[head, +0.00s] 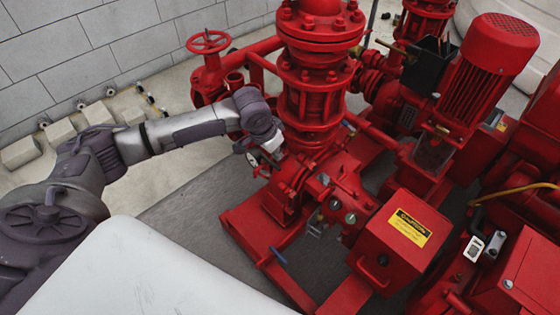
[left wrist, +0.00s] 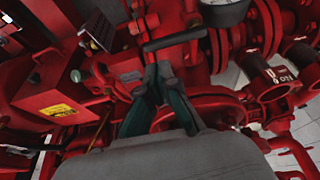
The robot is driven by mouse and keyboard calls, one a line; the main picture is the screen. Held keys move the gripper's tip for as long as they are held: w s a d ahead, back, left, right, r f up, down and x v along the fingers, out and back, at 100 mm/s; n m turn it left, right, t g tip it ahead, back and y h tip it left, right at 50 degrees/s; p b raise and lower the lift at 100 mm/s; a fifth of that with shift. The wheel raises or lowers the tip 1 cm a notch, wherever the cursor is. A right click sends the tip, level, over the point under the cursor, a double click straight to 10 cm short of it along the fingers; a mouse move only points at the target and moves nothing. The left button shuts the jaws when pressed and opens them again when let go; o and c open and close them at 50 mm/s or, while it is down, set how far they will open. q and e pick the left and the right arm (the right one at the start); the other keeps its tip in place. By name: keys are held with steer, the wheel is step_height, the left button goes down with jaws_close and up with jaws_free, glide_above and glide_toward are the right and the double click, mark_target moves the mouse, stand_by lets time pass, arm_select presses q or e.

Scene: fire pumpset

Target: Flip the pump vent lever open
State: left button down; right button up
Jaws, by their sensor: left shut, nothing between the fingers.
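The red pump (head: 290,185) stands in the middle of the head view. My left gripper (head: 275,152) is against its near left side, small and partly hidden among the red parts. In the left wrist view my left gripper (left wrist: 158,72) is shut and empty, with its fingertips together. A dark bar-shaped lever (left wrist: 175,40) lies across the view just beyond the fingertips. It looks like the vent lever, but I cannot tell for sure. Whether the fingertips touch it is unclear. I cannot make it out in the head view. My right gripper is not in view.
A round gauge (left wrist: 224,10) is close to the lever's right end. A red handwheel (head: 208,42), a red box with a yellow caution label (head: 410,228) and a red motor (head: 490,70) surround the pump. Bare floor (head: 175,205) lies left of the pump.

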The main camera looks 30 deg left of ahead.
mark_target(271, 164)
arm_select(q)
steer(key=shift+b+x, duration=0.45)
steer(key=shift+x, duration=1.6)
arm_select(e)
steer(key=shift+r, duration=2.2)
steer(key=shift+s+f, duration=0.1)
